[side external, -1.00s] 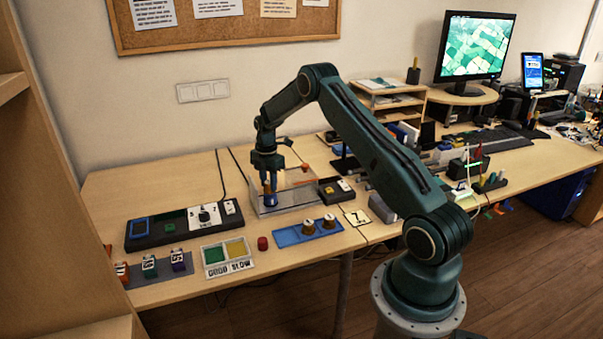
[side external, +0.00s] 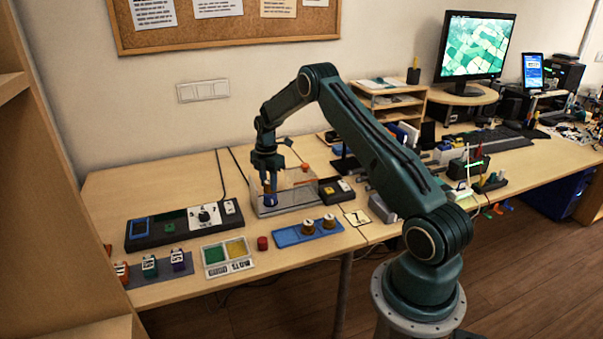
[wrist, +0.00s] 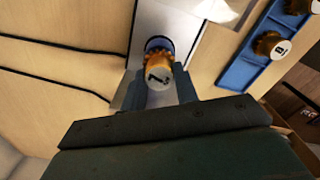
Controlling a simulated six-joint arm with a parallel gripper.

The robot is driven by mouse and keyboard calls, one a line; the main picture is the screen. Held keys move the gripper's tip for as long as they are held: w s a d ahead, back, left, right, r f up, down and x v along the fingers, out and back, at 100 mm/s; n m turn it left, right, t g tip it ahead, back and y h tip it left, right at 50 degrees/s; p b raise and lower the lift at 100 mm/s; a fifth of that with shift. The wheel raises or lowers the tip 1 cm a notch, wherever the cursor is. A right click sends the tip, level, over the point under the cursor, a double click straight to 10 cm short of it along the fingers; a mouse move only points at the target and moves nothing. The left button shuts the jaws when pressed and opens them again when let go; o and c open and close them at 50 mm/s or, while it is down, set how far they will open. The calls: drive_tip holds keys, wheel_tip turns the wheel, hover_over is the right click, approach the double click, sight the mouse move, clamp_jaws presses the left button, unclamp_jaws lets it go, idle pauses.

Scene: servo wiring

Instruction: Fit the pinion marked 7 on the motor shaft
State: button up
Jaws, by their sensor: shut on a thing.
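The pinion marked 7 (wrist: 158,76) is brass-coloured, with its white numbered face toward the wrist camera. My gripper (wrist: 156,92) is shut on it, one finger on each side. The blue motor (wrist: 158,44) is right behind the pinion in the wrist view. In the side view my gripper (side external: 267,186) points down over the blue motor (side external: 271,201), which stands on a grey metal stand (side external: 290,206). The shaft is hidden by the pinion, and I cannot tell how far the pinion is down on it.
A blue tray (side external: 290,239) with two other pinions lies in front of the stand. An orange knob (side external: 305,167) rises beside the motor. A black control box (side external: 160,235) is to the left, a small switch box (side external: 335,191) to the right. A red button (side external: 262,243) sits in front.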

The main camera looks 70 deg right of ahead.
drive_tip(key=shift+f, duration=0.7)
idle(0.6)
drive_tip(key=o, duration=0.7)
drive_tip(key=shift+r, duration=0.1)
drive_tip(key=shift+r, duration=5.45)
